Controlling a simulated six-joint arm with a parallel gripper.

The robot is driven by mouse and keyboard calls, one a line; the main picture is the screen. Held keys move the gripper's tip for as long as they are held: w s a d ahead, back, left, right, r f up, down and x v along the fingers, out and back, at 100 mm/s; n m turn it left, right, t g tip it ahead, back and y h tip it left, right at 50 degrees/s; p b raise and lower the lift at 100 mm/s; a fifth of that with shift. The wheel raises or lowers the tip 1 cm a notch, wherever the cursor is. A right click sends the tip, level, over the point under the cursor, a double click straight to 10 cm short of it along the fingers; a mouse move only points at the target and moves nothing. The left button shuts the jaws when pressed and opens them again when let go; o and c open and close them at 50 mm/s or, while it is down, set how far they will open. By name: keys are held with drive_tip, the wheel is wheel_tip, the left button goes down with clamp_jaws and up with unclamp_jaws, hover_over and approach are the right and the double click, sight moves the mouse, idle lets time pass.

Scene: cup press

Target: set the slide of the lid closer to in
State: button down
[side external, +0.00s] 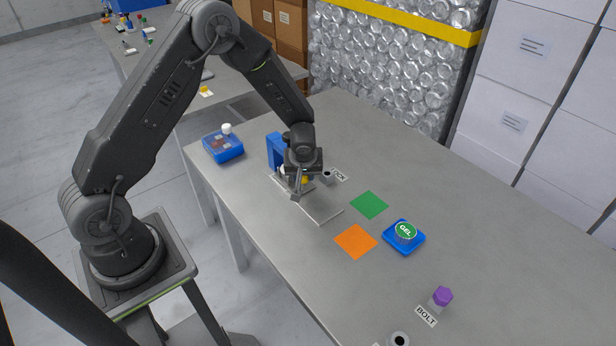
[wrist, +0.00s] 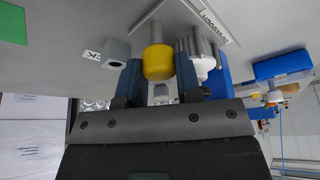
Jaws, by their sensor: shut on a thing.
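The lid closer has a blue upright (side external: 276,150) and a flat grey base plate (side external: 320,210) on the table. Its yellow knob (wrist: 158,62) sits between the two fingers of my gripper (wrist: 158,78), which is shut on it. A bit of the yellow also shows in the side view (side external: 305,180). A metal rod and a white round part (wrist: 203,66) of the closer are beside the fingers. The side view shows my gripper (side external: 300,188) low over the plate, hiding much of the closer. I cannot tell exactly how far the slide is in.
A grey block with a hole (side external: 327,176) stands close by at the right, near a label. A blue tray (side external: 222,153) lies to the left. Green (side external: 369,205) and orange (side external: 356,241) squares, a blue dish with a GEL tin (side external: 405,231) and a purple-topped bolt (side external: 442,295) are further right.

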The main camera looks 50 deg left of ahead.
drive_tip(key=shift+a, duration=0.25)
drive_tip(key=c, duration=1.1)
unclamp_jaws()
drive_tip(key=o, duration=0.3)
drive_tip(key=shift+d, duration=0.1)
drive_tip(key=shift+v, duration=6.9)
